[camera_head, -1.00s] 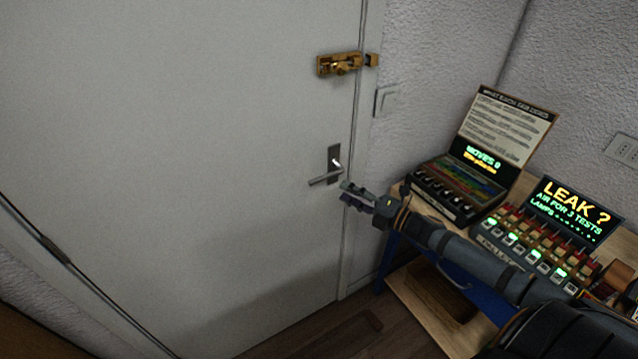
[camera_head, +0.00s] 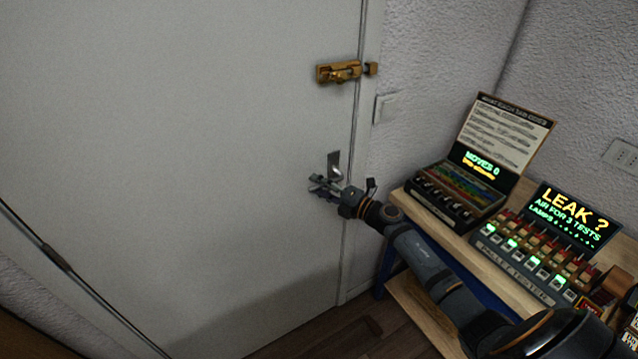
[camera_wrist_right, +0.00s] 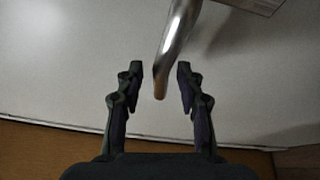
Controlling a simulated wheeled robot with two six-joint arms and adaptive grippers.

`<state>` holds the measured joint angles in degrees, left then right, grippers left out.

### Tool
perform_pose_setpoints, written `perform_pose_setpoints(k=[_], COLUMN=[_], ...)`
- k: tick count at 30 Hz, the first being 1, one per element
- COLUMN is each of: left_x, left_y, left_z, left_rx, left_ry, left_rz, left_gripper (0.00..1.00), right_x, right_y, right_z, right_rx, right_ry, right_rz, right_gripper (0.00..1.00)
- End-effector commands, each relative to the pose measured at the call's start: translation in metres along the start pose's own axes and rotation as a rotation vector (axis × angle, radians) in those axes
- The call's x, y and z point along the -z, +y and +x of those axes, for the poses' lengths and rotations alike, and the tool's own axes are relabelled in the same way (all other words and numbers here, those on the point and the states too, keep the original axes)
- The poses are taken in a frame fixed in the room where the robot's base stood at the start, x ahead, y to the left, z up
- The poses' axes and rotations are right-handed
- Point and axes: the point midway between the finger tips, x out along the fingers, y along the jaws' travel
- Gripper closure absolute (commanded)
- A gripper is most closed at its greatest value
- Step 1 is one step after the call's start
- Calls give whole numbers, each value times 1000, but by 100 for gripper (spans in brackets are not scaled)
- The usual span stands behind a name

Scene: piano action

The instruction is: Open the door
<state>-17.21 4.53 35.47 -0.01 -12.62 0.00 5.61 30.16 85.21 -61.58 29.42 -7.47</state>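The white door (camera_head: 200,130) fills the left and middle of the head view and looks closed. Its lever handle (camera_head: 334,165) is at the door's right side, partly hidden by my gripper. My right gripper (camera_head: 318,185) is at the handle. In the right wrist view, the metal lever (camera_wrist_right: 171,50) comes down between the two fingertips of the open gripper (camera_wrist_right: 159,78), with gaps on both sides. A brass bolt (camera_head: 340,71) sits higher on the door edge, by its keeper on the frame. My left gripper is not in view.
A wooden table (camera_head: 440,223) stands right of the door, under my right arm. It carries an open puzzle box (camera_head: 457,195) and a lamp tester with a "LEAK ?" screen (camera_head: 570,218). A light switch (camera_head: 385,107) is beside the door frame.

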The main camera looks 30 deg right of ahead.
Motion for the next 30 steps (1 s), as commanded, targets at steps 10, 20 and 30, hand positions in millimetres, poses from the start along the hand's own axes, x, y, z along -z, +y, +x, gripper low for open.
perform_pose_setpoints(k=[10,20,30], left_x=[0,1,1], left_y=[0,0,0], left_z=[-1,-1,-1], left_rx=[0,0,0], left_ry=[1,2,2], left_rz=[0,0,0], left_gripper=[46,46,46], right_x=[0,0,0], right_y=[-1,-1,-1], right_z=[4,4,4], right_rx=[1,1,2], right_ry=[1,0,0], right_rz=[0,0,-3], right_gripper=[67,100,100])
